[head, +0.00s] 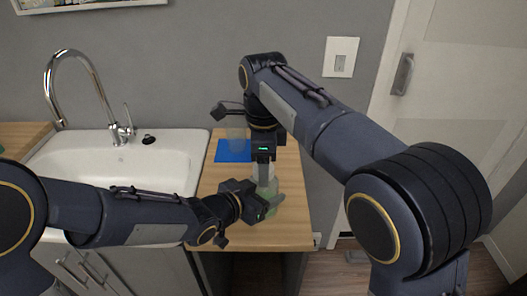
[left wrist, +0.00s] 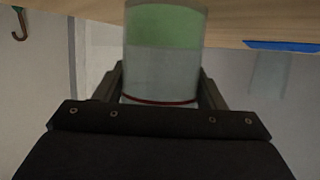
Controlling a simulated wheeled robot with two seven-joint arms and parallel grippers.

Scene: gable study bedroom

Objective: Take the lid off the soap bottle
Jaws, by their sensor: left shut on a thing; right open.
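The soap bottle (head: 271,198) is clear with green liquid and stands upright at the right part of the wooden counter. My left gripper (head: 265,206) reaches in from the left and is shut on the bottle's body. In the left wrist view the bottle (left wrist: 165,28) shows green and clear bands and a thin red line, between the fingers of my left gripper (left wrist: 160,92). My right gripper (head: 264,166) points down directly over the bottle's top and is open. The lid is hidden or too small to make out there; I cannot tell whether the right fingers touch it.
A blue mat (head: 225,156) lies behind the bottle, with a clear container (head: 237,133) at it. A white sink (head: 110,160) with a chrome faucet (head: 88,68) is at the left. The counter (head: 293,215) is narrow; its right edge is close to the bottle.

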